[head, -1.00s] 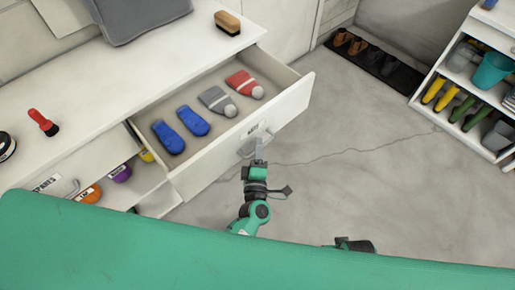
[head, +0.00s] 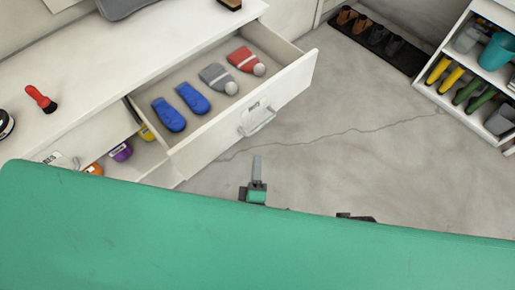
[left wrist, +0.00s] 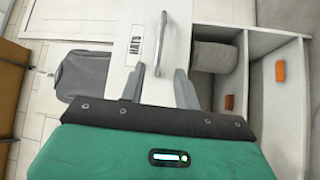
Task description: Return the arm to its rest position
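My left gripper (head: 257,178) is at the lower middle of the head view, in front of the drawer handle (head: 258,121) and apart from it. In the left wrist view its two fingers (left wrist: 160,82) stand apart with nothing between them, and the handle (left wrist: 175,40) shows beyond them. The drawer (head: 290,105) is pulled open and holds two blue mitten-like items (head: 181,106), a grey knitted hat (head: 216,77) and a red one (head: 244,60). A small part of my right gripper (head: 355,217) shows at the lower right; its fingers cannot be made out.
The white counter (head: 90,75) carries a red brush (head: 41,98). A lower compartment holds a purple item (head: 121,152). A shelf with boots (head: 451,78) stands at the right, and a dark shoe mat (head: 405,58) lies at the back. The cracked floor (head: 350,155) between is clear.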

